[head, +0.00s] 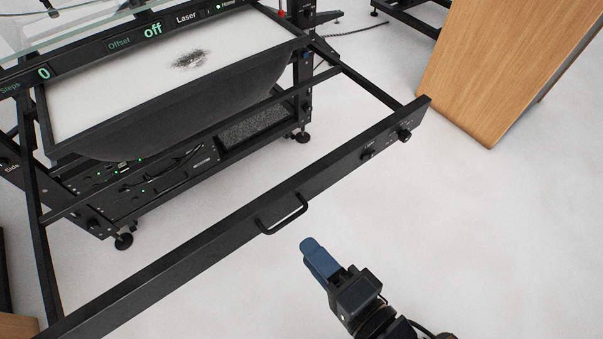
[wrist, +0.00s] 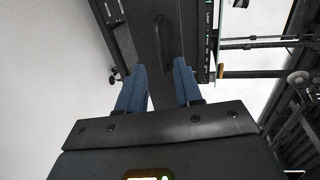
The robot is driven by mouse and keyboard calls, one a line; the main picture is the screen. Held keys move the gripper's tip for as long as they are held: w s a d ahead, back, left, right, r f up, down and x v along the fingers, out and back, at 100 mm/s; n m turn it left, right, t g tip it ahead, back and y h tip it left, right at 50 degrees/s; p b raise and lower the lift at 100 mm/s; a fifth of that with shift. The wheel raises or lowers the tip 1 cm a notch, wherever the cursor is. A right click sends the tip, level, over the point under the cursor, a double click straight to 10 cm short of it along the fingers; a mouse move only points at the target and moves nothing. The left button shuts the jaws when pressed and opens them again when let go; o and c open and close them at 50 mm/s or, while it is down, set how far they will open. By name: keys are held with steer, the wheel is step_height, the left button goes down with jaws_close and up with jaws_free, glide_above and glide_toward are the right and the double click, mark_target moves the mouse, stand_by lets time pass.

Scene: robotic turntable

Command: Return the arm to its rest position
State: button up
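My gripper (head: 322,260) has blue fingers and sits over the floor in the lower middle of the head view, just right of and below the black drawer handle (head: 283,214). In the wrist view the two blue fingers of my gripper (wrist: 160,85) stand apart with nothing between them. The handle also shows in the wrist view (wrist: 159,36), beyond the fingertips. The gripper appears apart from the handle.
The black turntable frame (head: 225,237) has its front bar extended out. Its bed holds a dark grainy patch (head: 188,60) on a pale surface. A wooden panel (head: 510,60) stands at the upper right. The pale floor (head: 490,230) at right is clear.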

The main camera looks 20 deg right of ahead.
steer(key=s+d+r+n+h+p, duration=0.2)
steer(key=s+d+r+n+p, duration=0.3)
steer(key=s+r, duration=0.4)
steer(key=s+d+r+n+h+p, duration=0.2)
steer(key=s+d+r+n+p, duration=0.4)
steer(key=r, duration=0.6)
steer(key=s+d+n, duration=0.1)
steer(key=s+n, duration=0.1)
steer(key=n, duration=0.1)
steer(key=shift+s+d+r+h, duration=0.4)
